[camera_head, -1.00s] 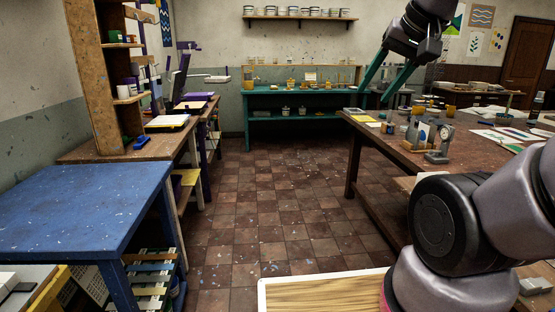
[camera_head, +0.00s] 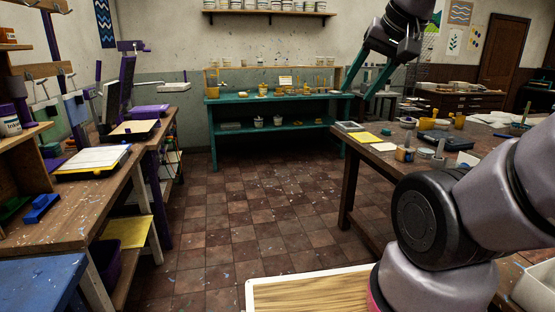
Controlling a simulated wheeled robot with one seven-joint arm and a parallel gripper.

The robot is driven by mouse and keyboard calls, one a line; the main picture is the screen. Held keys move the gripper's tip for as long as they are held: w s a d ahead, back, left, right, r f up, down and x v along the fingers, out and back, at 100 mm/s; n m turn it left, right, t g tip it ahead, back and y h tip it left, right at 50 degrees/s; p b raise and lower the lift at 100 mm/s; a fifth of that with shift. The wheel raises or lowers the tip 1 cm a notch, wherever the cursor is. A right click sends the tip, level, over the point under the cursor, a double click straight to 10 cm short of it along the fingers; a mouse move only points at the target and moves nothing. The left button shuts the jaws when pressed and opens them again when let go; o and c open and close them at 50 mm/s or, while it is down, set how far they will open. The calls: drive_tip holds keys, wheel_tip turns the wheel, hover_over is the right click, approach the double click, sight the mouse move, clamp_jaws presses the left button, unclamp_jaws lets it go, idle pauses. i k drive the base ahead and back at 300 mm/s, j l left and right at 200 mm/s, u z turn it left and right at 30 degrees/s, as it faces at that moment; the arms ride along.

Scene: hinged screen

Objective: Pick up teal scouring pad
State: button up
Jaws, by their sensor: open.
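I cannot make out the teal scouring pad for certain. A small teal-green item (camera_head: 387,132) lies on the wooden table (camera_head: 350,190) at the right, beside a yellow sheet; it is too small to tell what it is. My gripper (camera_head: 359,93) hangs high at the upper right, its two long teal fingers apart and pointing down. Nothing shows between them. In the picture it overlaps the right end of the teal bench, well in the air.
The teal bench (camera_head: 225,105) stands at the back wall with pots. A wooden workbench (camera_head: 105,185) with screen frames, a blue block (camera_head: 41,207) and a green block (camera_head: 14,208) is at the left. A blue table (camera_head: 40,285) is at the lower left. The tiled floor between is clear.

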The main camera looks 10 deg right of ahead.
sight(385, 132)
drive_tip(key=i+j+z, duration=0.2)
drive_tip(key=i+z, duration=0.25)
drive_tip(key=i+j+z, duration=0.45)
drive_tip(key=i, duration=0.15)
drive_tip(key=i+j+z, duration=0.5)
drive_tip(key=i+j, duration=0.25)
drive_tip(key=i+j+z, duration=0.15)
drive_tip(key=i+j, duration=0.15)
drive_tip(key=i+j+z, duration=0.1)
drive_tip(key=i+j, duration=0.2)
drive_tip(key=j, duration=0.15)
drive_tip(key=i+j+z, duration=0.15)
drive_tip(key=i+j, duration=0.15)
drive_tip(key=i+j+z, duration=0.1)
drive_tip(key=i+j, duration=0.15)
drive_tip(key=j, duration=0.3)
drive_tip(key=i+j+z, duration=0.15)
drive_tip(key=j, duration=0.35)
drive_tip(key=i+j+z, duration=0.1)
drive_tip(key=i+j, duration=0.2)
drive_tip(key=j, duration=0.2)
drive_tip(key=i+j+z, duration=0.15)
drive_tip(key=j, duration=0.35)
drive_tip(key=i, duration=0.05)
